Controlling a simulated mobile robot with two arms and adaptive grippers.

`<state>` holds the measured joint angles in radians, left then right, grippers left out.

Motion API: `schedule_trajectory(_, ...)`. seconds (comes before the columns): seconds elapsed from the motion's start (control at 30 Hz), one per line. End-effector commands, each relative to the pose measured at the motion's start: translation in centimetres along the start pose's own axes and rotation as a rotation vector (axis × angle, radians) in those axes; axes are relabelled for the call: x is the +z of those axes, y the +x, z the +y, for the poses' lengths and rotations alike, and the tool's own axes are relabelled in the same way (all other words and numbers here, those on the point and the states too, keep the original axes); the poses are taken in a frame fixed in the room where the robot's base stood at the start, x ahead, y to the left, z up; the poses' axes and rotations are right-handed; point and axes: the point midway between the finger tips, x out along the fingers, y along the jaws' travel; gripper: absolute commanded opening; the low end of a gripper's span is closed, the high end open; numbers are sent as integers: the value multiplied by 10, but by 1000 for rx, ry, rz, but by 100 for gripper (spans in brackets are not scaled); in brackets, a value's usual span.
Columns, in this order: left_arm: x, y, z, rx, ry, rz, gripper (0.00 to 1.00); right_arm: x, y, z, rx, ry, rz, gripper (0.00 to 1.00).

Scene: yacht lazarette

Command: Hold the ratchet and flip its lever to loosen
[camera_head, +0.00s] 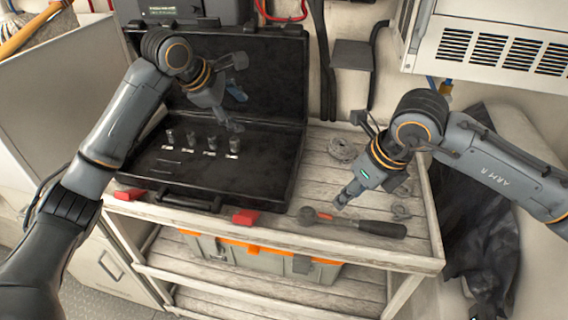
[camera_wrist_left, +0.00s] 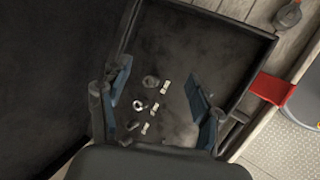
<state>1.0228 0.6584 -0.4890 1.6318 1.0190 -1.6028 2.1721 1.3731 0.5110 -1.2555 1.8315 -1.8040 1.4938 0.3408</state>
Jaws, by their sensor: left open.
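The ratchet (camera_head: 352,222) lies on the wooden cart top near its front edge, right of the tool case. It has a round head, a small red part beside the head and a dark handle pointing right. Its round head also shows at the upper right of the left wrist view (camera_wrist_left: 288,15). My left gripper (camera_head: 236,109) is open and empty above the open case; its spread fingers show in the left wrist view (camera_wrist_left: 160,106). My right gripper (camera_head: 343,199) is above the ratchet, pointing down and left; its finger gap is not clear.
The open black case (camera_head: 270,165) holds several small metal sockets (camera_head: 190,142); its lid stands up behind. Red latches (camera_head: 246,217) stick out at its front. A coil (camera_head: 342,149) lies at the cart's back. A grey-orange toolbox (camera_head: 255,258) sits below. A white vented unit (camera_head: 490,45) overhangs at right.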

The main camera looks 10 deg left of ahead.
Motion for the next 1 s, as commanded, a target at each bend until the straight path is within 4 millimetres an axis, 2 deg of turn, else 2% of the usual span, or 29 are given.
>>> schedule_trajectory(0.03, 23, 8, -18, -79, -4, -31, 64, 0, 0, 0, 0, 0, 0, 38)
schedule_trajectory(0.1, 49, 16, -44, -190, -17, -59, 64, 0, 0, 0, 0, 0, 0, 38)
schedule_trajectory(0.2, 78, 22, -78, -336, -30, -79, 64, 0, 0, 0, 0, 0, 0, 38)
schedule_trajectory(0.33, 102, 23, -112, -478, -40, -78, 64, 0, 0, 0, 0, 0, 0, 38)
schedule_trajectory(0.5, 114, 23, -133, -564, -46, -69, 64, 0, 0, 0, 0, 0, 0, 38)
schedule_trajectory(0.63, 116, 32, -142, -575, -47, -68, 64, 0, 0, 0, 0, 0, 0, 38)
schedule_trajectory(1.0, 120, 91, -179, -572, -45, -68, 64, 0, 0, 0, 0, 0, 0, 38)
